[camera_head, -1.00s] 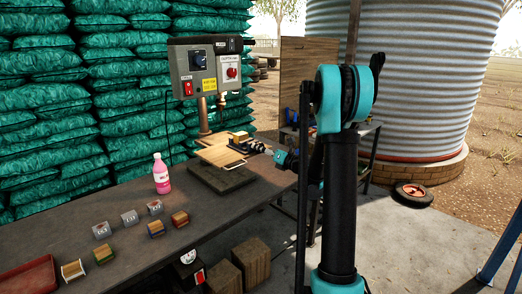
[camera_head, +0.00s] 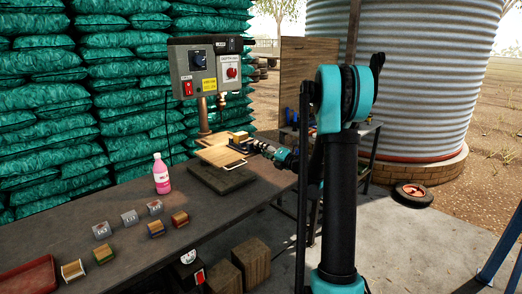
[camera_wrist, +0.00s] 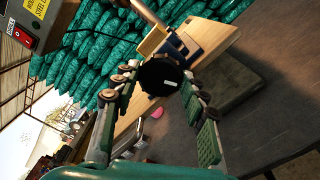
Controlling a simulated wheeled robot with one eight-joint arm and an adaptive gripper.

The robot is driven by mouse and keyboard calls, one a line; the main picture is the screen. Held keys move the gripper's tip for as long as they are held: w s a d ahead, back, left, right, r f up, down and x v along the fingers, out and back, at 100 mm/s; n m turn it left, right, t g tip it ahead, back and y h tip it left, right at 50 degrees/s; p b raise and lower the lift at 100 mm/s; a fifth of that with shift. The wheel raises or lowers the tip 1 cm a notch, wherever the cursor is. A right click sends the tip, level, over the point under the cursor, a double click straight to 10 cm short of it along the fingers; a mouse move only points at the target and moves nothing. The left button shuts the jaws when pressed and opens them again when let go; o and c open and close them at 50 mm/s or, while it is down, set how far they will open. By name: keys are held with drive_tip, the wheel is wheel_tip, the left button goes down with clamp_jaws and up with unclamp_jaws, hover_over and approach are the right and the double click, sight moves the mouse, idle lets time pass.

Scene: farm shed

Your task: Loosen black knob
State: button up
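The black knob (camera_wrist: 156,75), round with a white mark on its face, shows in the middle of the wrist view. It is on the near end of a clamp or vise on a wooden board (camera_wrist: 213,45). My gripper (camera_wrist: 160,80) has its fingers apart, one on each side of the knob. The fingertips are close to its rim; I cannot tell whether they touch it. In the head view my gripper (camera_head: 262,148) is at the right end of the clamp, in front of the drill press, and the knob is largely hidden by it.
The drill press control box (camera_head: 210,68) stands above the board (camera_head: 218,154), with a dark base plate (camera_head: 222,180) below. A pink bottle (camera_head: 161,175) and several small blocks are on the workbench (camera_head: 190,228) to the left. A red tray (camera_head: 28,280) lies at lower left.

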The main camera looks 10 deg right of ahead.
drive_tip(key=c, duration=0.7)
drive_tip(key=shift+o, duration=0.2)
drive_tip(key=n, duration=2.6)
drive_tip(key=o, duration=1.3)
